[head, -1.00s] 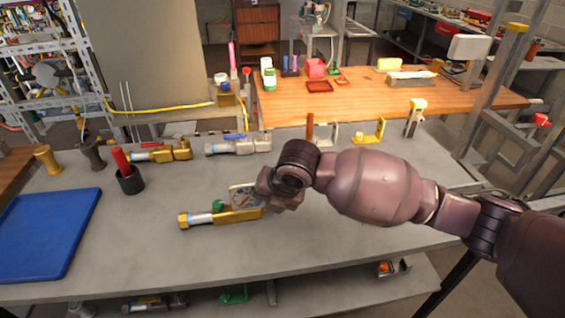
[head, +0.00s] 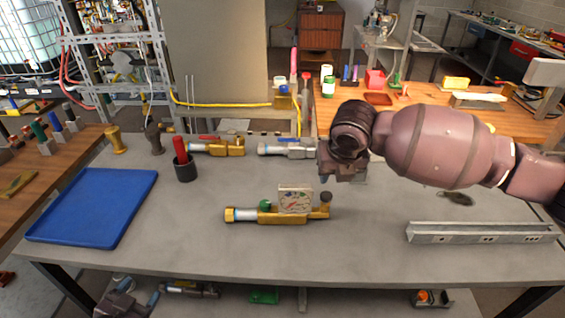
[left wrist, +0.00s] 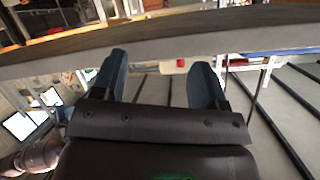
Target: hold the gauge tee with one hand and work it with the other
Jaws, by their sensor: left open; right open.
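The gauge tee (head: 285,216), a brass fitting with a pale sleeve, a green knob and a square gauge plate, lies in the middle of the grey bench. My right gripper (head: 343,181) is just beyond and to the right of it, apart from it, open and holding nothing visible; my wrist hides part of its fingers. My left gripper (head: 137,289) is low at the front left, below the bench's front edge. In the left wrist view its two blue fingers (left wrist: 162,70) are spread, with nothing between them.
A blue tray (head: 95,205) lies on the bench's left. A dark cup (head: 186,170) with a red-handled tool, a brass valve (head: 218,148) and a silver valve (head: 287,149) stand behind. A steel channel (head: 482,233) lies at right. The front strip of bench is clear.

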